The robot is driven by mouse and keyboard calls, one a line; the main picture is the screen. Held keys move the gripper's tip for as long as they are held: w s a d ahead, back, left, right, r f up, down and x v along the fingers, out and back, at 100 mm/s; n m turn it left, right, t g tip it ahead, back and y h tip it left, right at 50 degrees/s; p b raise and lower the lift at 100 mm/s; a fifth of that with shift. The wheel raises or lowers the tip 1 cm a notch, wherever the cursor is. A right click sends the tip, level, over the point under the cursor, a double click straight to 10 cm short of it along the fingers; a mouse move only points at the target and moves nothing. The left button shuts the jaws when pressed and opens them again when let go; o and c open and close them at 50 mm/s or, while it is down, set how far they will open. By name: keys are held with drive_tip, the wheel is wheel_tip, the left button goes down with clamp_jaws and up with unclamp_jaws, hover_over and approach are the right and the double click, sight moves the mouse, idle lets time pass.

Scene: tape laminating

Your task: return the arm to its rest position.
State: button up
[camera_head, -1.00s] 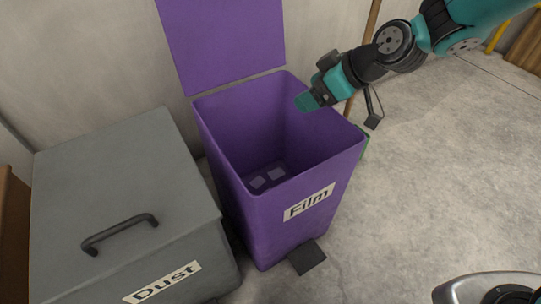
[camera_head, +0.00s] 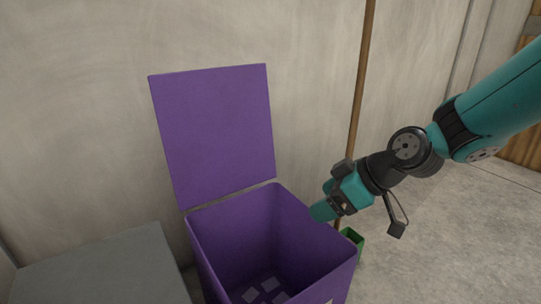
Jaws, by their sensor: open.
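My gripper (camera_head: 322,211) is at the right of the picture, at the end of my teal and black arm. It is over or beside the upper right rim of the purple bin (camera_head: 237,229); whether it touches the rim cannot be told. It is open, and nothing shows held in it. The fingers are small and partly turned away. The bin's purple lid (camera_head: 213,130) stands raised at the back. Several pale flat pieces (camera_head: 265,288) lie on the bin's floor.
A grey box (camera_head: 105,270) stands at the lower left beside the bin. A brown pole (camera_head: 360,95) leans against the wall behind my arm. A small green container (camera_head: 354,242) stands right of the bin. Bare concrete floor (camera_head: 450,250) lies to the right.

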drive_tip(key=s+d+r+m+g+h, duration=0.2)
drive_tip(key=s+r+m, duration=0.15)
drive_tip(key=s, duration=0.75)
drive_tip(key=s+d+r+m+g+h, duration=0.2)
drive_tip(key=s+r, duration=0.2)
drive_tip(key=s, duration=0.7)
wheel_tip(320, 180, up, 38)
drive_tip(key=p, duration=3.8)
drive_tip(key=shift+d+f+p, duration=0.15)
drive_tip(key=shift+d+p, duration=0.05)
drive_tip(key=shift+p, duration=0.15)
